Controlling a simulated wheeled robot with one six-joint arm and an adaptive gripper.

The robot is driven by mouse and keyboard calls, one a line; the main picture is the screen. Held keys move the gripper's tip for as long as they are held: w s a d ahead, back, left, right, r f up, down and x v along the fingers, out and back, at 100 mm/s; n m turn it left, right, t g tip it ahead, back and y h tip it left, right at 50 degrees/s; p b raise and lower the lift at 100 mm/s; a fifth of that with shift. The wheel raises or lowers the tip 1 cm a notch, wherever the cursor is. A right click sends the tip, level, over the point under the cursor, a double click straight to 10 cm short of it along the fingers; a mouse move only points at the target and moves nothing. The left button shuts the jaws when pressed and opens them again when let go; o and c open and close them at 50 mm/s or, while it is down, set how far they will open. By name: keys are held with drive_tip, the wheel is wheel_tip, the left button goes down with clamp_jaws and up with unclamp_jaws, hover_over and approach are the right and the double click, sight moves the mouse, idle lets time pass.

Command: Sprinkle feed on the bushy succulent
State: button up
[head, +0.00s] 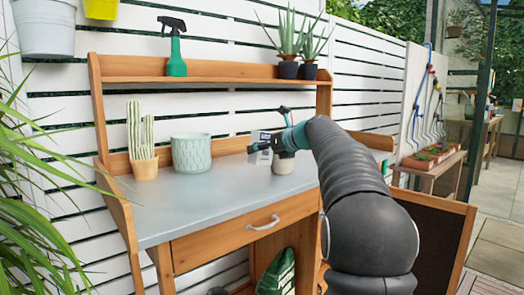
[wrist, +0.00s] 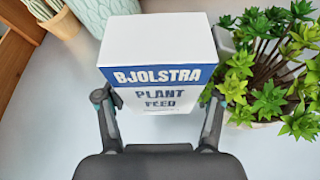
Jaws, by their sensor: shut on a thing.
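My gripper (wrist: 160,98) is shut on a white and blue plant feed box (wrist: 158,76), with a finger on each side of it. The label faces my wrist camera and reads BJOLSTRA PLANT FEED. The box also shows in the head view (head: 255,141), small, above the bench and partly hidden by my gripper (head: 277,143). The bushy succulent (wrist: 268,72), with pointed green leaf rosettes, is close to the right of the box in the wrist view. Its pale pot (head: 283,164) stands on the bench; its leaves are mostly hidden in the head view.
The grey bench top (head: 215,205) is clear at the front. A patterned pale green pot (head: 191,153) and a cactus in a tan pot (head: 144,168) stand to the left. A shelf (head: 215,80) above holds a green spray bottle (head: 175,55) and spiky plants (head: 290,50) in dark pots.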

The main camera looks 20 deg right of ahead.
sight(265, 136)
drive_tip(key=shift+f+b, duration=0.95)
drive_tip(key=shift+b, duration=0.2)
drive_tip(key=shift+s+a+r+m+g+y+p, duration=0.2)
drive_tip(key=shift+a+r+m+y+p, duration=0.1)
drive_tip(key=shift+r+m+y+p, duration=0.45)
drive_tip(key=shift+s+a+r+m+g+y+p, duration=0.1)
drive_tip(key=shift+a+r+m+g+y+p, duration=0.25)
drive_tip(key=shift+r+m, duration=0.55)
drive_tip(key=shift+d+f+m+t, duration=0.1)
drive_tip(key=shift+m+t, duration=0.15)
drive_tip(key=shift+r+y+p, duration=0.2)
drive_tip(key=shift+y+p, duration=0.1)
drive_tip(key=shift+p, duration=0.7)
drive_tip(key=shift+m, duration=0.3)
drive_tip(key=shift+w+r+m+y, duration=0.1)
drive_tip(key=shift+r+m+y, duration=0.6)
drive_tip(key=shift+r+m, duration=0.4)
drive_tip(key=shift+d+r+m, duration=0.1)
drive_tip(key=shift+r+m, duration=0.05)
drive_tip(key=shift+m, duration=0.35)
